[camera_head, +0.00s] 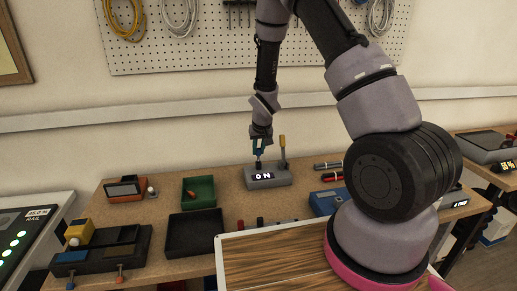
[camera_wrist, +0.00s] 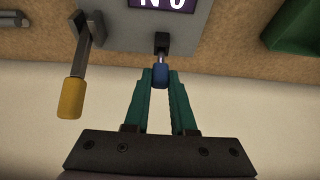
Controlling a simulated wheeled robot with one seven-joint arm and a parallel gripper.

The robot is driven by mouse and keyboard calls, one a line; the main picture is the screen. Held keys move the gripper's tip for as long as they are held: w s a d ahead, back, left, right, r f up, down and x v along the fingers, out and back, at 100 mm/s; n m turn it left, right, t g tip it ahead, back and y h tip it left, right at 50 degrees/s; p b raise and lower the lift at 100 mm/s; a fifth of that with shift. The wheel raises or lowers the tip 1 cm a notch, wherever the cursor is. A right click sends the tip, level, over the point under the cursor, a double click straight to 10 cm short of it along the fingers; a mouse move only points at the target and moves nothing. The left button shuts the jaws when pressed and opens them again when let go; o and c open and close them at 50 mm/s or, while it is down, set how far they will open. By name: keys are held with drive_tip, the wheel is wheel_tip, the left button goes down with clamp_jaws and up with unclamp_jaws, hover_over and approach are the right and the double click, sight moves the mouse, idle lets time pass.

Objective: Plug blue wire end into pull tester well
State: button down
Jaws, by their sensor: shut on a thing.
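The pull tester (camera_head: 268,177) is a grey box on the wooden bench, with a lit display reading "ON" and a yellow-handled lever (camera_head: 283,150) on its right. The lever also shows in the wrist view (camera_wrist: 72,95), at the left. My gripper (camera_head: 259,150) is above the tester's left part. In the wrist view my gripper (camera_wrist: 160,85) has its teal fingers shut on the blue wire end (camera_wrist: 160,77). The metal tip of the wire end meets the dark well (camera_wrist: 161,43) on the tester. I cannot tell how deep the tip sits.
A green bin (camera_head: 199,192) and a black tray (camera_head: 194,233) stand left of the tester. Red and dark tools (camera_head: 331,176) and a blue box (camera_head: 327,201) lie to the right. A pegboard (camera_head: 190,45) with coiled cables hangs behind.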

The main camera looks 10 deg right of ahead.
drive_tip(key=shift+f, duration=1.3)
drive_tip(key=c, duration=0.7)
unclamp_jaws()
drive_tip(key=v, duration=1)
drive_tip(key=shift+s+r, duration=0.25)
drive_tip(key=shift+r, duration=0.1)
